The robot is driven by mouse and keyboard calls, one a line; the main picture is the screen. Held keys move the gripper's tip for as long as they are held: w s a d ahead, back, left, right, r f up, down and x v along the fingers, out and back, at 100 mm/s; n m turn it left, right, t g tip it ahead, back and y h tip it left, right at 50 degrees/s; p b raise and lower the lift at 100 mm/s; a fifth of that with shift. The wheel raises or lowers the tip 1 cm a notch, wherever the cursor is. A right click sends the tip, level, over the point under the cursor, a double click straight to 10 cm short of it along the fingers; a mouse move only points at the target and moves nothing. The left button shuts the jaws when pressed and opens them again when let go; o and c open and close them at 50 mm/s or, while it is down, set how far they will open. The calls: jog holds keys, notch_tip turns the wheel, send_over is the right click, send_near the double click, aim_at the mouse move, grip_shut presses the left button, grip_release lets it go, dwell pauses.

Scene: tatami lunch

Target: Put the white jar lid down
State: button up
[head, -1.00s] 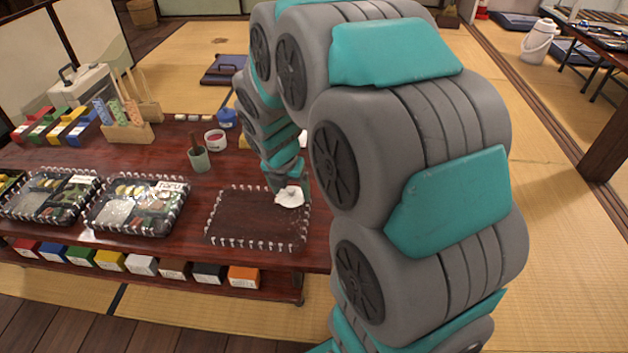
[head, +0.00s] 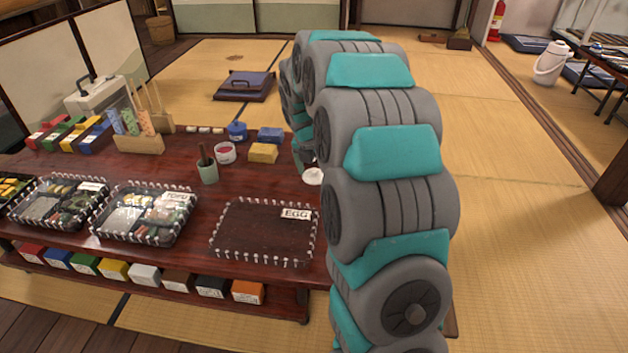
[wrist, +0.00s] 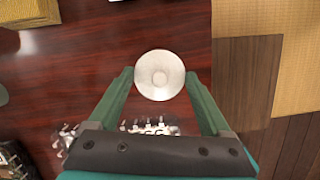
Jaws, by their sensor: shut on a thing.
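The white jar lid (wrist: 160,75) is a round disc with a small raised centre, held between the two green fingertips of my gripper (wrist: 158,80) in the wrist view. In the head view the lid (head: 313,177) shows at the right end of the low dark red table (head: 190,262), partly hidden by my arm. In the wrist view it is over the bare wood, inside the table's right edge. I cannot tell whether it touches the tabletop. My gripper is mostly hidden behind my arm in the head view.
An empty clear tray labelled EGG (head: 262,235) lies left of the lid. A yellow block (head: 263,153), a blue block (head: 270,135), a white cup with red contents (head: 225,152) and a blue pot (head: 237,131) stand farther back. Tatami floor is beyond the table's right edge.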

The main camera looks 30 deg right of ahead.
aim_at(313, 176)
jog(key=shift+f+b, duration=0.45)
jog(key=shift+f, duration=1.3)
jog(key=o, duration=1.1)
